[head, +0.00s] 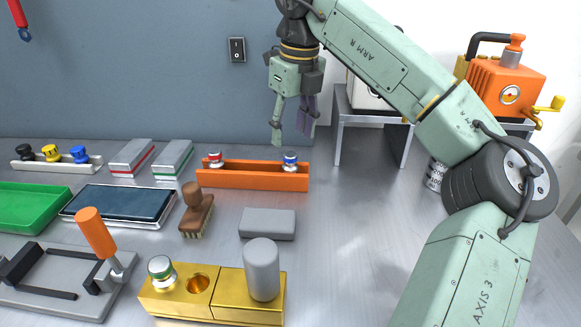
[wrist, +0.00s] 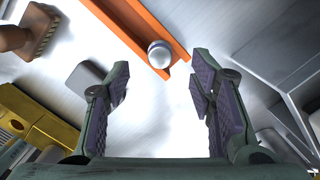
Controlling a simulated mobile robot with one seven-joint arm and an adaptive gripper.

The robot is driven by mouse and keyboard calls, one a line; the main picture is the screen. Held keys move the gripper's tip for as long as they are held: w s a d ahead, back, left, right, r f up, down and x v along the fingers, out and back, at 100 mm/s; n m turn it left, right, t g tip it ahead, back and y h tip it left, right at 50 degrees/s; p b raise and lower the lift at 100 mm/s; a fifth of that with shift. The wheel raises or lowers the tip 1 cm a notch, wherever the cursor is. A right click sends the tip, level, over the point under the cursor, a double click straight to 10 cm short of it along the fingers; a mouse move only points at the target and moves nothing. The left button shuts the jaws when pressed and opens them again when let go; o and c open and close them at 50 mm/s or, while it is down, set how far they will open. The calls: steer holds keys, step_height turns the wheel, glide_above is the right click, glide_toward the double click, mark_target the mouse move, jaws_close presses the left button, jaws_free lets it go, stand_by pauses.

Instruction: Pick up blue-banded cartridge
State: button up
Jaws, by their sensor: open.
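The blue-banded cartridge (head: 290,160) stands upright at the right end of a long orange tray (head: 250,180). In the wrist view the cartridge (wrist: 159,54) shows as a pale round top at the tray's end, its band hardly visible. My gripper (head: 293,128) is open and empty, pointing down above and apart from the cartridge. In the wrist view the purple-padded fingers (wrist: 160,88) are spread wide, and the cartridge lies beyond the fingertips, between their lines. A red-banded cartridge (head: 215,160) stands at the tray's left end.
A grey block (head: 267,223) and a brush (head: 196,212) lie in front of the tray. A gold fixture (head: 185,304) holds a green-banded cartridge (head: 161,270) and a grey cylinder (head: 262,270). A grey stand (head: 372,118) is behind right. The bench right of the tray is clear.

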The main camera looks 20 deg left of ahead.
mark_target(290, 154)
steer(key=f, duration=0.3)
steer(key=f+p, duration=0.1)
steer(key=f, duration=0.2)
steer(key=shift+w+a+f, duration=0.1)
steer(key=shift+a+f, duration=0.1)
steer(key=shift+f, duration=0.05)
jaws_close()
stand_by(0.4)
